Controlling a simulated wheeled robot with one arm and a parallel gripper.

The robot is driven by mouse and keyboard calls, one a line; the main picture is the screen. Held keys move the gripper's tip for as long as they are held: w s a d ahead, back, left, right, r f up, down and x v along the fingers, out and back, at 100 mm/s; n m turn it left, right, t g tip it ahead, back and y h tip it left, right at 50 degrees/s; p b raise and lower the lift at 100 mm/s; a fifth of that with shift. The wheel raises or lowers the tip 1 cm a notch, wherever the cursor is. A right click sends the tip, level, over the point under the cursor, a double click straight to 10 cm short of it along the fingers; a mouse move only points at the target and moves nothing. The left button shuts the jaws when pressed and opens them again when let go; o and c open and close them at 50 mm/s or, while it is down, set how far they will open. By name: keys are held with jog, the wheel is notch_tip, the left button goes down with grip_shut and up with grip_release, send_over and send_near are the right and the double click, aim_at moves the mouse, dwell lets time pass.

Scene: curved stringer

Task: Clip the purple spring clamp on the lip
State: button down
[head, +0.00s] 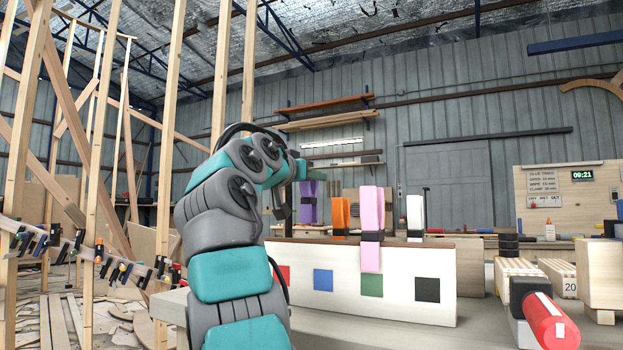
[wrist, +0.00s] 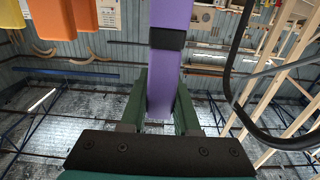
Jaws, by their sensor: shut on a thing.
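The purple spring clamp (head: 308,207) is held upright in my gripper (head: 293,190), left of the other clamps. In the wrist view the purple clamp (wrist: 170,60), with a dark band around it, stands between the two green fingers (wrist: 160,100), which are shut on it. The lip (head: 420,243) is the brown top edge of a white board (head: 340,290) with red, blue, green and black squares. The purple clamp appears above the lip's left part, apart from it; its depth is unclear. A pink clamp (head: 371,215) sits on the lip, its lower part over the board's face above the green square.
An orange clamp (head: 340,214) and a white clamp (head: 415,213) stand behind the board. Wooden blocks (head: 520,275) and a red cylinder-ended tool (head: 550,320) are at right. A rack of clamps (head: 90,250) is at far left. My arm hides the board's left end.

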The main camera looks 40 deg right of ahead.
aim_at(312, 202)
jog(key=shift+f+b, duration=0.6)
jog(key=shift+f, duration=0.3)
jog(key=shift+f, duration=0.2)
jog(key=shift+f+b, duration=0.95)
jog(key=shift+b, duration=0.25)
jog(key=shift+f, duration=0.2)
jog(key=shift+f+b, duration=0.4)
jog(key=shift+b, duration=0.2)
jog(key=shift+f, duration=0.15)
jog(key=shift+f+b, duration=0.4)
jog(key=shift+b, duration=0.15)
